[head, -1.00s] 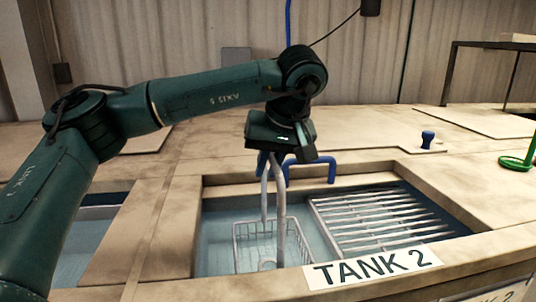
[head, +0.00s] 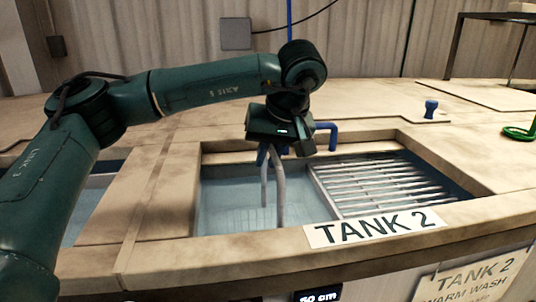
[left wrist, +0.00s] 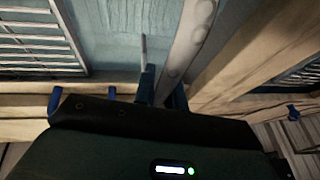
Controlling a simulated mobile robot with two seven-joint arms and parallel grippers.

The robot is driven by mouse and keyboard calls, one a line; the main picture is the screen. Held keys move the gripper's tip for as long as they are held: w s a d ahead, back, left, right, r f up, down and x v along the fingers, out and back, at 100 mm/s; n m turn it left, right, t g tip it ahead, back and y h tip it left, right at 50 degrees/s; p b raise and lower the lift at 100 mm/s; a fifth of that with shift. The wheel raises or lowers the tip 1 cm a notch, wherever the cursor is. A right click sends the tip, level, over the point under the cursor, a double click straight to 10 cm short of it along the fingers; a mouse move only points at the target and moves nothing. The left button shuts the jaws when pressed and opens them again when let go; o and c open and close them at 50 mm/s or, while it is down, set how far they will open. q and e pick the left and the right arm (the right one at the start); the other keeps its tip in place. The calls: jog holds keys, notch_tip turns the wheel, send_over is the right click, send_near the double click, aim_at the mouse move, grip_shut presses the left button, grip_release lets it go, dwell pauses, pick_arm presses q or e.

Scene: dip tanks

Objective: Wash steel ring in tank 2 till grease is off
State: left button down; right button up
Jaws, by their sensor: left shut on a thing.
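My left gripper (head: 280,150) is shut on the blue-topped grey handle (head: 279,190) of a wire basket, above the left part of tank 2 (head: 240,243). The handle runs down into the bluish water (head: 225,195). The basket (head: 250,218) is under water and shows only as a faint grid. The steel ring cannot be made out now, nor any grease on it. In the left wrist view the handle (left wrist: 187,50) goes down from the jaws into the water. My right gripper is not in view.
A slatted metal rack (head: 375,185) fills the right part of tank 2. A blue bent pipe (head: 327,132) stands at the back rim. A blue knob (head: 430,109) and a green ring-shaped object (head: 520,132) are on the worktop to the right. Another tank lies left.

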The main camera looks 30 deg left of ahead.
pick_arm(q)
jog(key=shift+w+d+r+p, duration=0.2)
jog(key=shift+w+d+p, duration=0.3)
jog(key=shift+d, duration=0.15)
jog(key=shift+s+a+f, duration=0.15)
jog(key=shift+a, duration=0.1)
jog(key=shift+s+a+p, duration=0.3)
jog(key=shift+s+a, duration=0.05)
jog(key=shift+a, duration=0.05)
dwell(0.4)
jog(key=shift+w+d, duration=0.1)
